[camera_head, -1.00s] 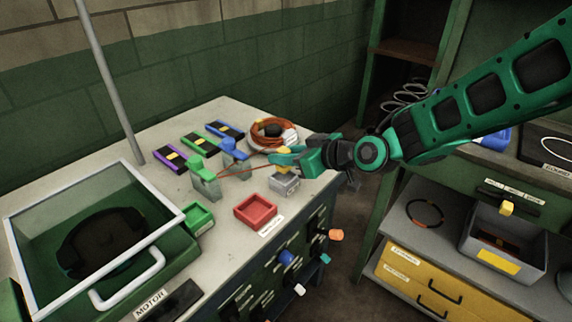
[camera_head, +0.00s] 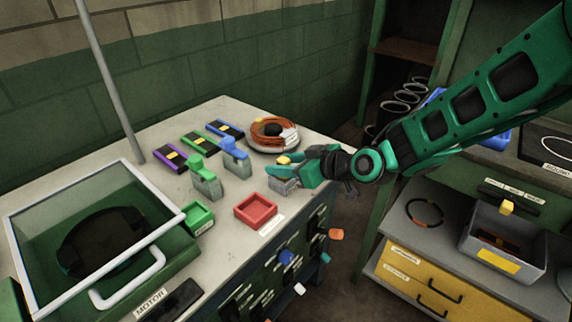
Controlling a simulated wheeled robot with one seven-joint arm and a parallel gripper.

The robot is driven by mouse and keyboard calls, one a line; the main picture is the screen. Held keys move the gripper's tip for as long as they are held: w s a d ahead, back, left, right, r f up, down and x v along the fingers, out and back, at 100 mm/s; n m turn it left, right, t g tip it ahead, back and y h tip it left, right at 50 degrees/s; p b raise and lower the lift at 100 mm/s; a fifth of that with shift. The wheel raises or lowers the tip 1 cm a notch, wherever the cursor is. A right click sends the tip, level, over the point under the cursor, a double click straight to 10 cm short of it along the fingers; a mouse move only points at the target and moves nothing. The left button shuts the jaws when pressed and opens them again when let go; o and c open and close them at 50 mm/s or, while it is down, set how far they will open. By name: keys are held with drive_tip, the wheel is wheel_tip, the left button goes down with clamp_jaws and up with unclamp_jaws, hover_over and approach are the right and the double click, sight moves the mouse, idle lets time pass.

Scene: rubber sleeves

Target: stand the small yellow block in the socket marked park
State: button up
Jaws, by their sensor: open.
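A small yellow piece (camera_head: 284,160) shows just above the green fingers of my gripper (camera_head: 278,172), near the right edge of the bench. A small grey block (camera_head: 284,185) sits on the bench directly below, partly hidden by the gripper. The gripper is open, with its fingers low at the grey block. I cannot tell whether the yellow piece touches the fingers or stands in the grey block. Another small yellow block (camera_head: 507,208) is at the grey bin on the right. No label reading park is legible.
A red tray (camera_head: 256,210) and green tray (camera_head: 198,217) lie on the bench (camera_head: 226,258). Green (camera_head: 204,178) and blue-topped (camera_head: 235,157) pieces stand behind. An orange cable coil (camera_head: 272,134) lies close behind my gripper. A grey bin (camera_head: 505,241) stands on the right shelf.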

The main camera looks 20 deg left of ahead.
drive_tip(key=v, duration=1.2)
drive_tip(key=s+d+f+m+h, duration=0.2)
drive_tip(key=d+m+h, duration=0.3)
drive_tip(key=d, duration=1.3)
drive_tip(key=s+d+f+m+h, duration=0.15)
drive_tip(key=d+m+h, duration=0.35)
drive_tip(key=d, duration=1.2)
drive_tip(key=s+d+r+m+g, duration=0.1)
drive_tip(key=s+d+m, duration=0.4)
drive_tip(key=s, duration=0.5)
drive_tip(key=s+d+m+g+h, duration=0.1)
drive_tip(key=s+d+m+g, duration=0.3)
drive_tip(key=s+d, duration=0.6)
drive_tip(key=shift+r+m+h, duration=0.3)
drive_tip(key=shift+r+m, duration=0.1)
drive_tip(key=shift+m, duration=0.1)
drive_tip(key=shift+w, duration=0.1)
